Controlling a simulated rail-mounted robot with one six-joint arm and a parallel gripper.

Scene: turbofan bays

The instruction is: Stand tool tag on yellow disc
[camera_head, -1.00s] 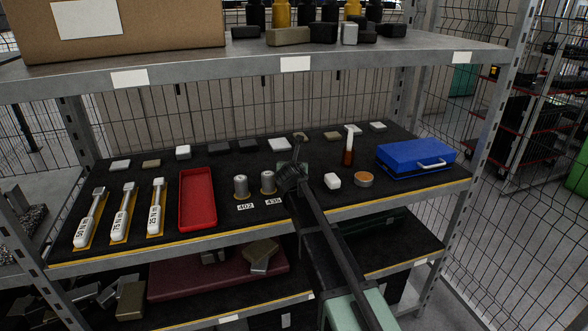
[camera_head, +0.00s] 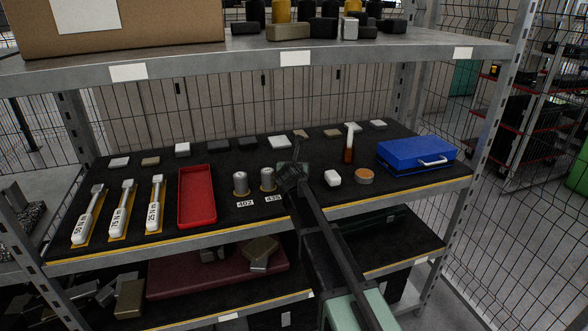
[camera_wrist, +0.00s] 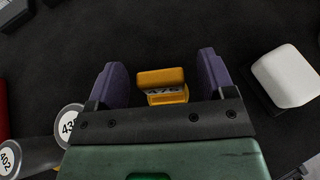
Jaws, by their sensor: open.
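A small yellow tag-like piece (camera_wrist: 162,80) with a dark number on a pale face, partly covered by its upper bar, sits between the fingers in the wrist view. I take it for the tool tag. My gripper (camera_wrist: 164,80) is open, one purple finger on each side with a gap to the piece. In the head view my gripper (camera_head: 291,174) is low over the shelf and hides the piece. A round disc (camera_head: 364,176), orange-sided with a tan top, lies to its right. Whether that is the yellow disc I cannot tell. Yellow bases also show under the metal cylinders.
Metal cylinders marked 402 (camera_head: 240,184) and 435 (camera_head: 268,179) stand close left of the gripper. A white block (camera_head: 332,178) is close right, with an amber-and-white upright item (camera_head: 349,145) behind. A red tray (camera_head: 197,197) and blue case (camera_head: 416,156) lie farther out.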

